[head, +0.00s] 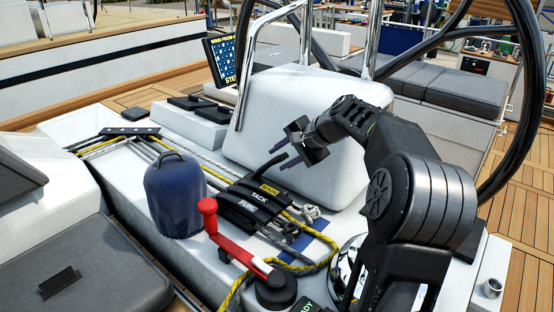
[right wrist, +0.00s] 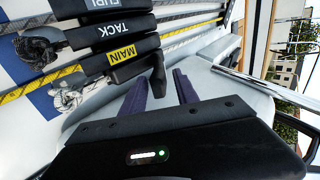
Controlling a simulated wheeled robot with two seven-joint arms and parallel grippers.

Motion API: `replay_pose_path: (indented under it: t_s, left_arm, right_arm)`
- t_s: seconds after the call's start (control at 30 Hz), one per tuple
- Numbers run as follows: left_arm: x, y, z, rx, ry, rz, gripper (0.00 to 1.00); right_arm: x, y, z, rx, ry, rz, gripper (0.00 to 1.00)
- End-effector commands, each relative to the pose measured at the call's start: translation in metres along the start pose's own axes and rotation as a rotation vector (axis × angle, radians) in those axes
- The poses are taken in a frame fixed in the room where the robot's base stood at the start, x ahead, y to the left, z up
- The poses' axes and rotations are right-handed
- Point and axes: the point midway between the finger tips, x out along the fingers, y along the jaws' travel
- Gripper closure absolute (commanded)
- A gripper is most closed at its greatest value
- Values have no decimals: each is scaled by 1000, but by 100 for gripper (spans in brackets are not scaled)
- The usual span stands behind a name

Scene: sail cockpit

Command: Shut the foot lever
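A bank of black clutch levers (head: 252,203) sits on the white cockpit top, with labels reading MAIN, TACK and what looks like FURL. Those labelled levers lie flat. Beside MAIN, a black lever (head: 271,160) stands raised, its label hidden; I take it for the foot lever. It also shows in the right wrist view (right wrist: 158,77), end towards me. My right gripper (head: 279,157) is open and empty just above and to the right of the raised lever. In the right wrist view its fingers (right wrist: 160,78) are apart, with the lever's end between or just beyond them. My left gripper is out of view.
A blue covered winch (head: 175,196) stands left of the levers. A red winch handle (head: 226,236) rises in front. Yellow and grey ropes run under the bank. A white pedestal (head: 290,120) with steel rails (head: 249,65) stands close behind my gripper.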

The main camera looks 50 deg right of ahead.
Motion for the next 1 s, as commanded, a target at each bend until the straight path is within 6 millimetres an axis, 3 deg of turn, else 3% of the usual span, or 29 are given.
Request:
replay_pose_path:
  t_s: [0.1,0.3,0.6,0.83,1.0]
  left_arm:
    - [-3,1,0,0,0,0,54]
    - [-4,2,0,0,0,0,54]
    - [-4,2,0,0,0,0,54]
    - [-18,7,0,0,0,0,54]
    - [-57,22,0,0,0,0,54]
  right_arm:
    - [-22,-1,-1,0,2,-1,64]
    - [-45,0,0,0,1,0,64]
    - [-47,0,0,0,0,0,64]
    - [-55,-10,0,1,-3,3,82]
    - [-72,-40,3,-16,-19,17,96]
